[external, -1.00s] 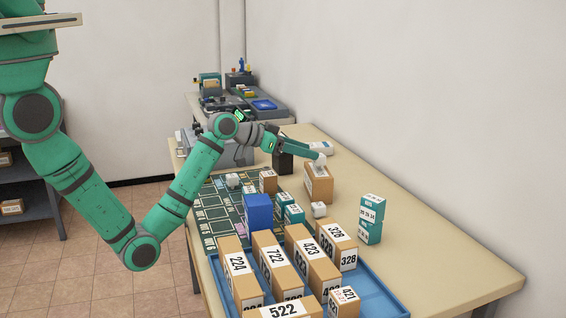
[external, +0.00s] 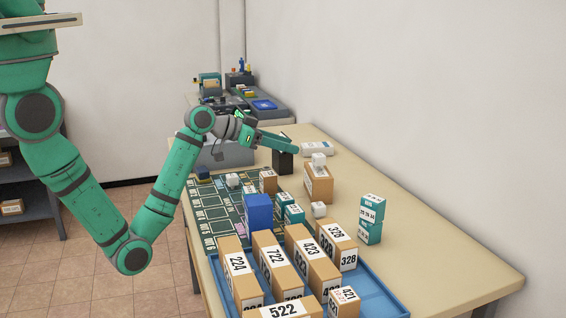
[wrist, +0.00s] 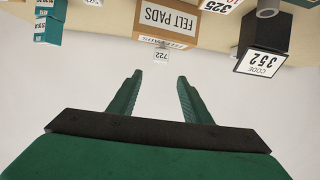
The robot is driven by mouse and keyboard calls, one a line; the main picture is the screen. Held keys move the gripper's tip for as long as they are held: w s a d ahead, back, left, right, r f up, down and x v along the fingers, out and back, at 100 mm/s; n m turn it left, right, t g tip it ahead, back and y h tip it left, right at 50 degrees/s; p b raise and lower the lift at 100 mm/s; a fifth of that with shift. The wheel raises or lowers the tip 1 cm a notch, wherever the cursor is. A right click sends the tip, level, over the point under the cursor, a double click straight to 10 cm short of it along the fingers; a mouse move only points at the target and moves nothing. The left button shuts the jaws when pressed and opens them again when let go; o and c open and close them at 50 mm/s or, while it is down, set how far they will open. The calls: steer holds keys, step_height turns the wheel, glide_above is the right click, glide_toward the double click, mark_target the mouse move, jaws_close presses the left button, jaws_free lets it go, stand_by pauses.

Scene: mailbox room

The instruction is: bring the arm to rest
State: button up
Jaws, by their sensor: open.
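My gripper (external: 293,147) is above the back part of the beige table (external: 440,262). In the wrist view my gripper (wrist: 157,82) has its two green fingers apart with nothing between them. A brown box (external: 319,184) stands on the table to the right of and below my fingers, with a small white cube (external: 319,160) on top. In the wrist view, which looks upside down, the box is labelled FELT PADS (wrist: 163,18) and the cube (wrist: 161,56) reads 722. My fingers are apart from both.
A black block (external: 283,162) marked CODE 352 stands below my gripper. A blue tray (external: 384,299) of numbered brown boxes is at the front. Teal boxes (external: 370,220) are stacked at right. A dark grid mat (external: 213,213) lies at left. The table's right side is mostly clear.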

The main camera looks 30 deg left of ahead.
steer(key=s+a+f+n+t+y, duration=0.1)
steer(key=s+a+f+n+t, duration=0.1)
steer(key=a, duration=0.4)
steer(key=s+a+f+n+t+y, duration=0.2)
steer(key=s+a+f+n, duration=0.2)
steer(key=s+a+f, duration=0.2)
steer(key=s+a+f+n+t+y, duration=0.1)
steer(key=s+a+f+n+t, duration=0.2)
steer(key=a, duration=0.4)
steer(key=shift+s+a+f+n+y, duration=0.2)
steer(key=shift+s+f+n, duration=0.1)
steer(key=shift+s, duration=0.3)
steer(key=shift+s+a+f+n+y, duration=0.2)
steer(key=shift+s+n, duration=0.1)
steer(key=shift+s, duration=0.3)
steer(key=s+a+f+y, duration=0.1)
steer(key=s+a, duration=0.2)
steer(key=s, duration=0.5)
steer(key=s+a+f+y, duration=0.1)
steer(key=s+a+y, duration=0.1)
steer(key=s, duration=0.6)
steer(key=s+a+f+m+g+y, duration=0.1)
steer(key=s+a+f, duration=0.1)
steer(key=s+a, duration=0.3)
steer(key=s, duration=0.3)
steer(key=shift+s+y, duration=0.3)
steer(key=shift+y, duration=0.1)
